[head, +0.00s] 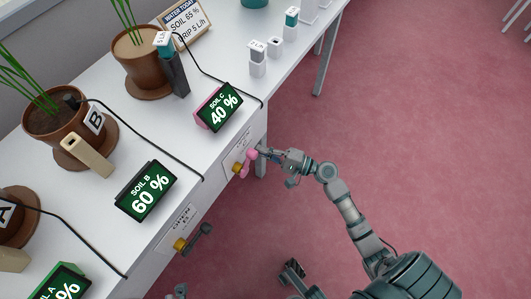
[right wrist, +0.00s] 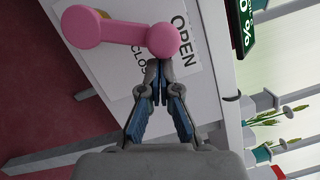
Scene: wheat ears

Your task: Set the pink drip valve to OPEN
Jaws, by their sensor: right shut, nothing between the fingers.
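The pink drip valve (head: 249,161) is on the front face of the white table, below the SOIL C display (head: 219,107). In the right wrist view the pink valve (right wrist: 122,32) is a lever with two rounded ends, lying nearly across the picture. A label (right wrist: 181,42) behind it reads OPEN beside the right knob; a partly covered CLOSED word is below the lever. My right gripper (head: 267,151) is shut and empty; its fingertips (right wrist: 157,65) are just below the right knob in the wrist view. I cannot tell if they touch. A dark gripper-like part, probably my left gripper (head: 293,268), shows at the bottom.
A grey valve lever (head: 202,233) with a yellow hub is on the same table front, below the SOIL B display (head: 145,190). Potted plants, cables and small bottles stand on the white table (head: 205,145). Red floor (head: 430,130) lies clear to the right.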

